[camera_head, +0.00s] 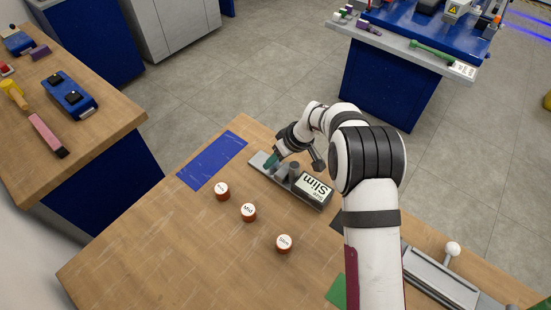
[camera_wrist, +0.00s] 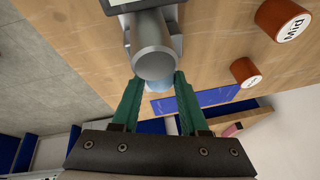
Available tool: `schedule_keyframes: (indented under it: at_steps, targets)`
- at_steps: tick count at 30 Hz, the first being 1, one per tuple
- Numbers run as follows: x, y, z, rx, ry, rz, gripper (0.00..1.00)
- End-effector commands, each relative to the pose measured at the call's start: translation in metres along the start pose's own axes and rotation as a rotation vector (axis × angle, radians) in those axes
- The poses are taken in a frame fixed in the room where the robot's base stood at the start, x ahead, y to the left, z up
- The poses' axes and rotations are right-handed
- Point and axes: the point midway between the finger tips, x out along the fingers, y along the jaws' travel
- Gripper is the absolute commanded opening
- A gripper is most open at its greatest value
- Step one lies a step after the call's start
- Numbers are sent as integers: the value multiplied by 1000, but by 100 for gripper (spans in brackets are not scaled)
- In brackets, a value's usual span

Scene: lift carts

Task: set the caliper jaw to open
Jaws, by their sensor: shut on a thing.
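The caliper (camera_head: 265,163) is a grey rail on the wooden bench, with a block reading "Size Slim" (camera_head: 314,190) at its right end and grey upright parts on it. My gripper (camera_head: 271,161) has teal fingers and is down at the rail's left part. In the wrist view, my gripper (camera_wrist: 158,82) is shut on the caliper jaw, with a pale blue piece (camera_wrist: 158,87) showing between the fingertips. A grey cylinder (camera_wrist: 153,48) stands just beyond the fingertips and hides part of the contact.
Three brown labelled pucks lie in front of the caliper: left (camera_head: 222,190), "Mid" (camera_head: 248,212) and "Slim" (camera_head: 284,243). A blue mat (camera_head: 213,160) lies to the left. A grey fixture with a white knob (camera_head: 452,249) stands at right.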

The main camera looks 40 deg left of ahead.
Motion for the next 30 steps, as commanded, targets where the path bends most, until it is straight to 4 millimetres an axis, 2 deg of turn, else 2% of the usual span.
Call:
schedule_keyframes:
  at_steps: [11,21,30]
  targets:
    - [0,-1,-1,0,0,-2,0]
    - [22,-10,-47,0,1,-1,0]
    - [23,-11,-52,0,1,0,0]
